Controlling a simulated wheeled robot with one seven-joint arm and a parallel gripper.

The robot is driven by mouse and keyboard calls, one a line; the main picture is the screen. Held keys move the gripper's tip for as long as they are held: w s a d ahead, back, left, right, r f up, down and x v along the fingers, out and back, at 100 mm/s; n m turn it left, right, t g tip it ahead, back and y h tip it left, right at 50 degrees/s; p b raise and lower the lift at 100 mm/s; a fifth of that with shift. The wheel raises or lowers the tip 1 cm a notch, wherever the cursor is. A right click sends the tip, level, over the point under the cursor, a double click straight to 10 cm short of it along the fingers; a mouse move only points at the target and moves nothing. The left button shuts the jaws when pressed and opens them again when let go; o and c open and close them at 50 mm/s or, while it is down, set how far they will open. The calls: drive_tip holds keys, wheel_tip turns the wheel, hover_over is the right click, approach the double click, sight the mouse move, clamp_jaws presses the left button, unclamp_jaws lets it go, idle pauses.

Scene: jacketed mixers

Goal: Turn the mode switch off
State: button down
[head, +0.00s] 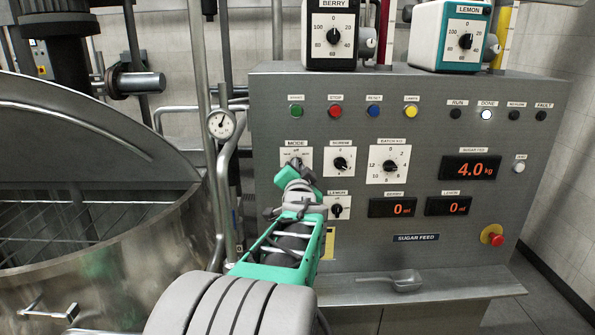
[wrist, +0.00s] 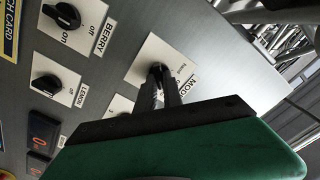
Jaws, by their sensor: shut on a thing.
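The mode switch is a small black knob (wrist: 157,68) on a white plate (head: 305,155), labelled MODE, at the upper left of the grey control panel. The plate also shows in the wrist view (wrist: 150,52), with "off" marked at its top in the head view. My gripper (head: 297,166) is at the plate, and its dark fingers (wrist: 160,84) are shut on the knob. The fingers cover most of the knob, so I cannot tell which way it points.
The grey panel (head: 440,110) also bears the lemon switch (head: 337,208), the berry switch (wrist: 66,14), a batch dial (head: 390,166) and a red stop button (head: 492,235). A metal scoop (head: 404,280) lies on the ledge below. A steel mixer (head: 140,265) stands at left.

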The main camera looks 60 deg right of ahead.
drive_tip(key=n+b, duration=0.8)
drive_tip(key=b, duration=0.6)
drive_tip(key=shift+w+f, duration=0.1)
drive_tip(key=shift+w, duration=0.05)
drive_tip(key=shift+n, duration=0.3)
drive_tip(key=c, duration=1.5)
unclamp_jaws()
drive_tip(key=b+v, duration=0.2)
drive_tip(key=v, duration=0.6)
drive_tip(key=shift+b, duration=0.35)
